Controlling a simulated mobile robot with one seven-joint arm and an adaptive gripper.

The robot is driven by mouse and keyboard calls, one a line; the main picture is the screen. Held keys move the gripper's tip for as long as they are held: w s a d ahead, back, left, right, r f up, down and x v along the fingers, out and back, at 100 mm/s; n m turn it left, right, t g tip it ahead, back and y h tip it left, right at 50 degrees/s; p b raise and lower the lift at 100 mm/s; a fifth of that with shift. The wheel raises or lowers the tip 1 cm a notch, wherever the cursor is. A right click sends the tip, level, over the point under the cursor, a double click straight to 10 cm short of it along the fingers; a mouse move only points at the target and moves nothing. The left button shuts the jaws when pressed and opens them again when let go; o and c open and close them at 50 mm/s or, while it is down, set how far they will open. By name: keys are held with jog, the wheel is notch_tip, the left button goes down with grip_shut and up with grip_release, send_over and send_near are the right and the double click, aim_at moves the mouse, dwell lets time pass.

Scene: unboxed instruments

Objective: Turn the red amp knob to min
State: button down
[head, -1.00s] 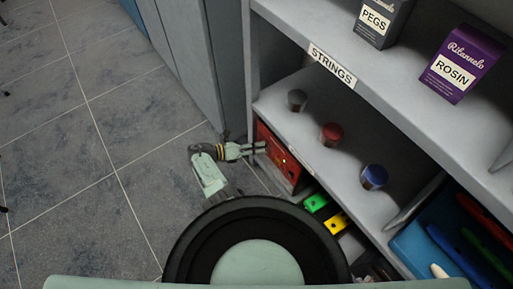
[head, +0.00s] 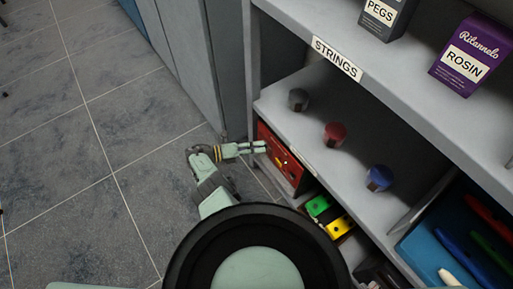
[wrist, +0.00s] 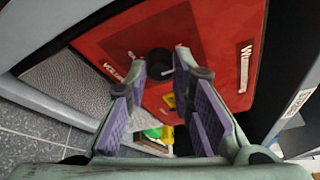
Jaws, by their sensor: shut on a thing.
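The red amp (head: 283,160) stands on the lower shelf at the cabinet's left end, its red front facing my arm. In the wrist view its red panel (wrist: 215,30) fills the upper middle, with white lettering partly hidden. A round black knob (wrist: 159,61) sticks out of the panel. My gripper (wrist: 164,72) has its fingertips on either side of the knob and is shut on it. In the head view my gripper (head: 262,147) reaches the amp's front from the left; the knob is too small to make out there.
Above, the shelf holds grey (head: 298,99), red (head: 335,134) and blue (head: 379,177) round containers. A grey cabinet side (head: 228,70) rises behind the arm.

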jog(key=shift+s, duration=0.1)
jog(key=c, duration=1.4)
grip_release()
jog(key=shift+r, duration=0.15)
notch_tip(320, 180, up, 2)
jog(key=shift+r, duration=0.15)
notch_tip(320, 180, up, 8)
jog(key=shift+f, duration=0.25)
